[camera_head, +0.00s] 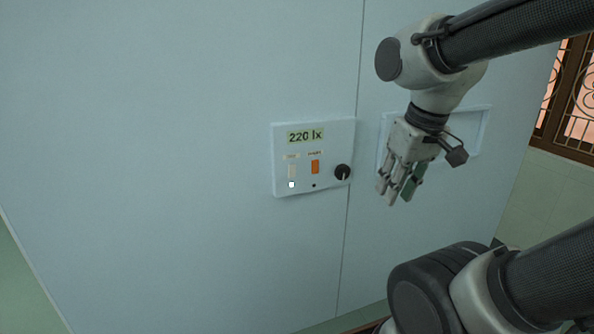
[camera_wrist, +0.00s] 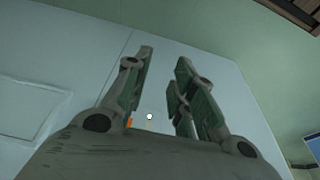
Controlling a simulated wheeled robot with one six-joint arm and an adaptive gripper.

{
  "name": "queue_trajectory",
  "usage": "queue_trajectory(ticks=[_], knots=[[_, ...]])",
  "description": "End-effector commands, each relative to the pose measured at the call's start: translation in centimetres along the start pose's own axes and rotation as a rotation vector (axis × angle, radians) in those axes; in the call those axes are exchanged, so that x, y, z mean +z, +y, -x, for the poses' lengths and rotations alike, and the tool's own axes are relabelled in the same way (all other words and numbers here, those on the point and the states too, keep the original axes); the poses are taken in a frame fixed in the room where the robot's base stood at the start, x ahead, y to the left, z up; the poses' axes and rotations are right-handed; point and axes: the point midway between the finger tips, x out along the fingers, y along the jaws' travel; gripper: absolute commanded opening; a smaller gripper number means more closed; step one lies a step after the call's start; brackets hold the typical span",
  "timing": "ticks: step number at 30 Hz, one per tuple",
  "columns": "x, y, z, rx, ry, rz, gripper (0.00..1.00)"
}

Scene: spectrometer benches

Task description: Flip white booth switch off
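The white booth switch (camera_head: 292,171) is a pale rocker on the left of a white control panel (camera_head: 281,142) on the booth wall. A small square light (camera_head: 291,184) glows white just below it. A bright white spot (camera_wrist: 149,117) shows between the fingers in the wrist view, with a sliver of orange (camera_wrist: 129,122) beside it. My gripper (camera_head: 397,194) is right of the panel, apart from the switch. Its fingers stand apart with nothing between them, and in the wrist view (camera_wrist: 164,62) they are open too. The switch's exact tilt is too small to tell.
The panel also holds an orange switch (camera_head: 315,167) with a dark light (camera_head: 314,185) below it, a black knob (camera_head: 343,172) and a "220 lx" display (camera_head: 305,136). A rectangular frame (camera_head: 483,132) is on the wall behind my gripper. The wall left of the panel is clear.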

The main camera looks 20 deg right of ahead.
Motion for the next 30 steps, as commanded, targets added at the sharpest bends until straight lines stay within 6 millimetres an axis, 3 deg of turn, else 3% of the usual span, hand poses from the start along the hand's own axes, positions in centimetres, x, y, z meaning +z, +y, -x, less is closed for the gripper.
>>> queue_trajectory(ticks=[1, 3, 8, 13, 16, 19, 22, 25, 30], knots=[[-0.1, -0.5, -1.2, -0.009, -0.053, 0.01, 0.1], [-0.9, -1.3, -3.0, -0.029, -0.101, 0.013, 0.0], [-4.8, -4.0, -8.1, -0.081, -0.1, -0.134, 0.0], [-10.8, -6.6, -14.0, -0.14, 0.014, -0.512, 0.0], [-15.1, -7.1, -16.4, -0.194, 0.138, -0.811, 0.0], [-19.0, -6.4, -16.7, -0.274, 0.282, -1.086, 0.0], [-22.2, -5.4, -15.1, -0.376, 0.414, -1.3, 0.0], [-23.8, -4.7, -14.1, -0.45, 0.483, -1.431, 0.0], [-24.4, -4.5, -13.6, -0.492, 0.501, -1.512, 0.0]])
